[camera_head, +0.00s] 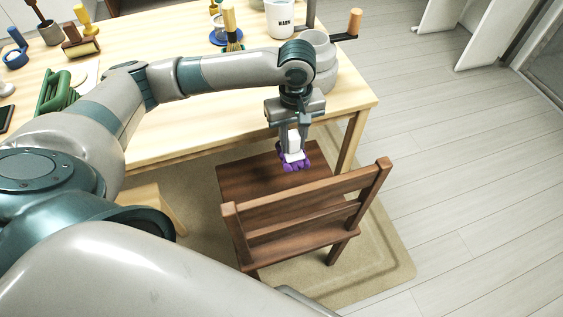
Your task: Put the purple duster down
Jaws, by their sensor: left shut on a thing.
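The purple duster (295,163) has a white upper part and a fluffy purple lower part. My left gripper (292,142) points down and is shut on its white part. The duster is over the seat of a dark brown wooden chair (236,172). I cannot tell whether the purple part touches the seat or hangs just above it. My right gripper is not in view.
The chair's backrest (310,205) rises in front of the duster. A light wooden table (180,125) behind the chair holds a white mug (280,19), a grey pot, a yellow-handled brush (231,30) and a green item (55,92). Open floor lies right.

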